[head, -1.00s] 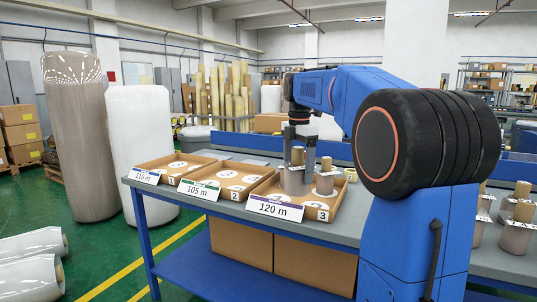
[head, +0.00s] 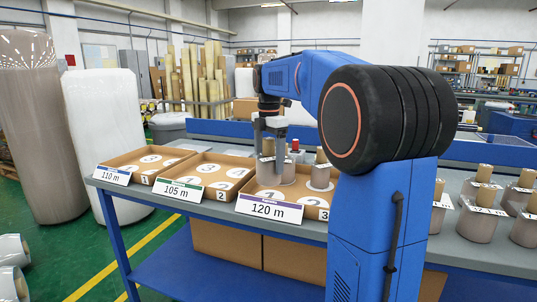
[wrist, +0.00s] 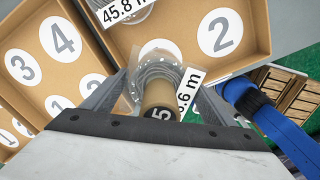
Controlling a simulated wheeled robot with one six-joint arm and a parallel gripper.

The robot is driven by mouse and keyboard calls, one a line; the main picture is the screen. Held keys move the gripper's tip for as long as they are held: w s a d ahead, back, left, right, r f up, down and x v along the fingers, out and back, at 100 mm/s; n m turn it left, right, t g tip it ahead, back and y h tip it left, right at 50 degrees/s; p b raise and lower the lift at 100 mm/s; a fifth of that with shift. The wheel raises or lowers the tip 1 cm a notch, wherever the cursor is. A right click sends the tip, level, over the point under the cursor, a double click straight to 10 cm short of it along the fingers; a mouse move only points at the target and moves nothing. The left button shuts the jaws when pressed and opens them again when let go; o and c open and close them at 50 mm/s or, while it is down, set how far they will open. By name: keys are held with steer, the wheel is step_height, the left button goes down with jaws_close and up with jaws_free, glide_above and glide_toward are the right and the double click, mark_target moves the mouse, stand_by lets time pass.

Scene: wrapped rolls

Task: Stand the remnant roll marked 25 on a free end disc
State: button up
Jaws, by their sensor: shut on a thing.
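My gripper (head: 268,130) points down over the tray marked 3 (head: 243,205), which carries a 120 m sign. It is shut on a grey wrapped roll with a brown core (head: 268,147). The wrist view shows my gripper (wrist: 160,85) around this roll (wrist: 160,65). Its black core mark shows a 5; the rest of the mark is hidden. Another roll (head: 320,177) stands at the tray's right.
Trays marked 2 (head: 220,195) and 1 (head: 144,180) sit to the left with bare discs. Several cored rolls (head: 480,220) stand on the bench at right. Tall wrapped rolls (head: 108,140) stand on the floor at left.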

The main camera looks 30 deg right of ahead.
steer(key=shift+f, duration=2.6)
steer(key=shift+f, duration=0.35)
steer(key=o, duration=1.3)
steer(key=shift+c, duration=0.2)
step_height(320, 180, up, 17)
steer(key=shift+r, duration=0.2)
steer(key=shift+s, duration=0.1)
steer(key=s+a+f+m+t, duration=0.1)
steer(key=s+a+f+m, duration=0.4)
steer(key=s+f, duration=0.5)
steer(key=s+a+f+m+t, duration=0.2)
steer(key=s+a+f+m, duration=0.3)
steer(key=s+f, duration=0.5)
steer(key=s+a+f+m+t, duration=0.1)
steer(key=s+a+f+m, duration=0.4)
steer(key=s+f+m, duration=0.3)
step_height(320, 180, down, 2)
steer(key=shift+s+a+m+t, duration=0.35)
steer(key=shift+s+m+t, duration=0.05)
steer(key=shift+s, duration=0.65)
